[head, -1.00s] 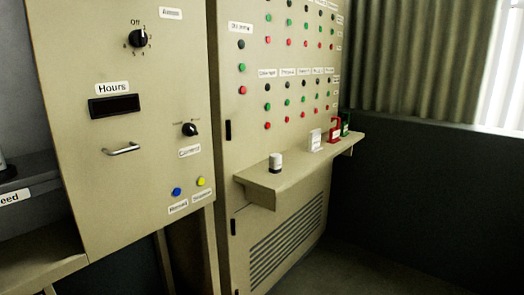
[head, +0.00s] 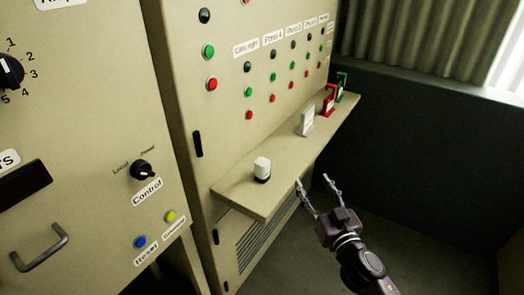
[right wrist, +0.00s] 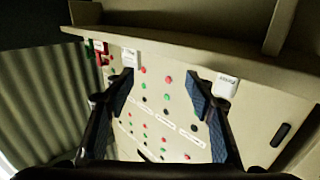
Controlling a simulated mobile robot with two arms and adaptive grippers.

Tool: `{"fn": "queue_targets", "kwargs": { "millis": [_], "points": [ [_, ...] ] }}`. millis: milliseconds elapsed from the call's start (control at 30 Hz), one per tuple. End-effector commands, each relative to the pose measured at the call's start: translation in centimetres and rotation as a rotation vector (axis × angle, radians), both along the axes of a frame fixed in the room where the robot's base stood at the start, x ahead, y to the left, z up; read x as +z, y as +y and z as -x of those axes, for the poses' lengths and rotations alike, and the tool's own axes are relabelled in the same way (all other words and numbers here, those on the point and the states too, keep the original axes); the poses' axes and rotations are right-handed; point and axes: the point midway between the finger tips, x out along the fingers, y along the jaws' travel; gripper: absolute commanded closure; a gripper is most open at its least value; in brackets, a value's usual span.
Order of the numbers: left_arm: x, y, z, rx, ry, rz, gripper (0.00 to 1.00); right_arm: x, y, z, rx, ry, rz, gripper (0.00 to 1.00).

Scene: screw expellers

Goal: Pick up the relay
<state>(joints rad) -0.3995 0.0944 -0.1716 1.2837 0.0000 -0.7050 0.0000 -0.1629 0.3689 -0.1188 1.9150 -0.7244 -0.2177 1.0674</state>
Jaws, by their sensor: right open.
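The relay, as I take it, is a small white block with a dark base (head: 262,169), upright near the left end of the beige shelf (head: 232,196). In the right wrist view, where the scene looks upside down, it (right wrist: 226,87) shows beside the right-hand finger. My right gripper (head: 313,182) is open and empty, in front of the shelf edge and right of the relay, apart from it. Its spread fingers also show in the right wrist view (right wrist: 161,80). My left gripper is not in view.
A white tag-like item (head: 306,121), a red padlock-like item (head: 329,101) and a green one (head: 341,86) stand farther along the shelf. The cabinet behind carries rows of buttons. A control panel with a knob (head: 141,169) is at left. The shelf between relay and white item is clear.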

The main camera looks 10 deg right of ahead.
Motion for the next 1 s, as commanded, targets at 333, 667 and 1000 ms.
{"fn": "queue_targets", "kwargs": {
  "millis": [333,667,1000],
  "points": [
    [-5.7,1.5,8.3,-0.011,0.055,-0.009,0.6,6.3,6.1,-2.3,0.448,-0.123,0.009,0.5],
    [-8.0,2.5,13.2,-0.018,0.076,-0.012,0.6,3.8,7.9,-1.9,0.662,-0.003,0.017,0.5],
    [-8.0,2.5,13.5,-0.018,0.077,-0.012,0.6,3.4,10.0,-4.2,0.676,0.007,0.016,0.5]
  ]
}}
